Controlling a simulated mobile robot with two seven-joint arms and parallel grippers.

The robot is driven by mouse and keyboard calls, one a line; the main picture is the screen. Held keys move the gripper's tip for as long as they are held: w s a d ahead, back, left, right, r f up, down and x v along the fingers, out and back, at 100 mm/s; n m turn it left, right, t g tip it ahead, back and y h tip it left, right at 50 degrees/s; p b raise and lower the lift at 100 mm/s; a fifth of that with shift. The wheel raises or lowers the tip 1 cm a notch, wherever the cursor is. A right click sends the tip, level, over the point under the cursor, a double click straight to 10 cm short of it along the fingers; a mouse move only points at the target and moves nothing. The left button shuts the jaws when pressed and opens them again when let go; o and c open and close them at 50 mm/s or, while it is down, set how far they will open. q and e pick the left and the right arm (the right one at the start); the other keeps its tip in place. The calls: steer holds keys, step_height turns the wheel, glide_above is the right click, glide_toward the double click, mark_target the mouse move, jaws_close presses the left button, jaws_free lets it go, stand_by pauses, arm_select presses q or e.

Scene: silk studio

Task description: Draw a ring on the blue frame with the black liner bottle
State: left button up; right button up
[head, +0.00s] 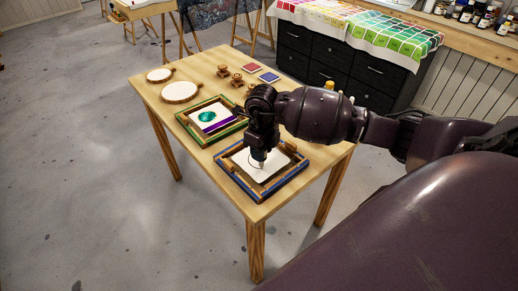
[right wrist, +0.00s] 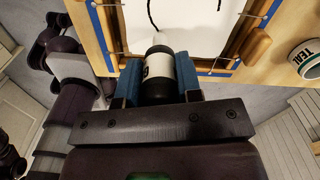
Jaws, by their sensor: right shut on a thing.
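The blue frame (head: 286,184) lies at the near end of the wooden table, with white silk stretched inside it. My right gripper (head: 259,152) is over the silk and shut on the liner bottle. A curved black line (right wrist: 153,14) runs on the silk near the nozzle, and another short piece shows at the top edge. Whether the tip touches the silk is unclear. My left gripper is out of view.
A green frame (head: 189,134) with a teal round and purple band lies just beyond. Round hoops (head: 180,92), wooden stamps (head: 223,71) and red and blue pads (head: 251,68) are further back. A jar labelled TEAL (right wrist: 307,62) stands beside the blue frame.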

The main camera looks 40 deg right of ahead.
steer(key=shift+s+d, duration=0.25)
steer(key=shift+d, duration=0.2)
steer(key=shift+s+d, duration=0.1)
steer(key=shift+d, duration=0.35)
steer(key=shift+d, duration=0.35)
steer(key=shift+d, duration=0.6)
steer(key=shift+w+d, duration=0.1)
steer(key=shift+w, duration=0.1)
steer(key=shift+w+d+b, duration=0.3)
steer(key=shift+d+b, duration=0.05)
steer(key=shift+d, duration=0.1)
steer(key=shift+w+d, duration=0.1)
steer(key=shift+w+d, duration=0.2)
steer(key=shift+w, duration=0.05)
